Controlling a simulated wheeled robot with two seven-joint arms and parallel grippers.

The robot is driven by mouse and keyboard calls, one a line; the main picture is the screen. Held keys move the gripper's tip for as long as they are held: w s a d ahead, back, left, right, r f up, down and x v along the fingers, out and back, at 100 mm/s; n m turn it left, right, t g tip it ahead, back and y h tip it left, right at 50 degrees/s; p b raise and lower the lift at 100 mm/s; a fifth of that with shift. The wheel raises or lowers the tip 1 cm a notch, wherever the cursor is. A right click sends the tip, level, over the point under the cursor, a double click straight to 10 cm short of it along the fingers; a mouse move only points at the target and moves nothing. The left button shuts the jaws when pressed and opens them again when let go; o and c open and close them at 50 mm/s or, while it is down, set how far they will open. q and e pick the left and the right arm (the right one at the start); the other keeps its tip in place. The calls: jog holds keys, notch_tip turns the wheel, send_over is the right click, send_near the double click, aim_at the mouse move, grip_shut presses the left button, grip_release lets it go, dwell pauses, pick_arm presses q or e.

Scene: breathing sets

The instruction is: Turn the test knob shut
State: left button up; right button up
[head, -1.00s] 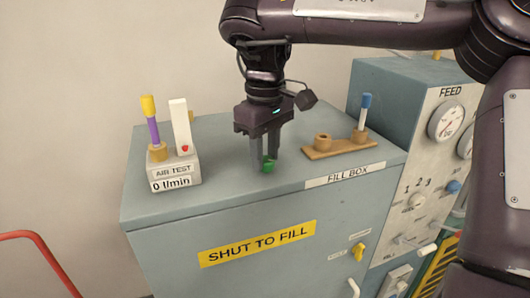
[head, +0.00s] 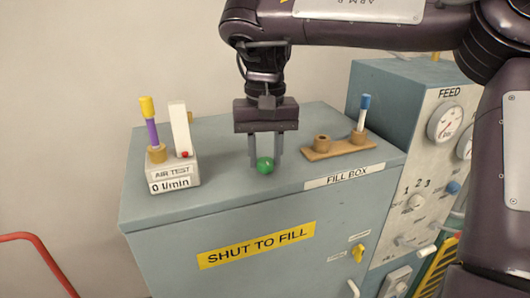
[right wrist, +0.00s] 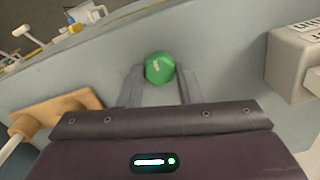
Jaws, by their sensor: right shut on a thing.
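The green test knob (head: 265,165) stands on top of the grey fill box, near its front edge. My right gripper (head: 265,160) points down from above and is shut on the knob, one finger on each side. In the right wrist view the green knob (right wrist: 160,68) shows between the fingertips (right wrist: 160,78), with a small pale mark on its top. The air test unit (head: 174,172) stands at the left on the box and its display reads 0 l/min. My left gripper is not in view.
A wooden stand (head: 338,148) with a blue-topped tube (head: 364,112) is right of the knob. A purple tube with a yellow top (head: 150,122) stands at the air test unit. The feed panel (head: 440,150) rises at the right. The box top (head: 222,165) between unit and knob is clear.

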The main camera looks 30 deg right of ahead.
aim_at(265, 160)
jog(key=shift+m, duration=0.3)
jog(key=o, duration=1)
jog(key=shift+c, duration=0.2)
notch_tip(265, 160, up, 8)
jog(key=p, duration=0.8)
jog(key=shift+f, duration=0.15)
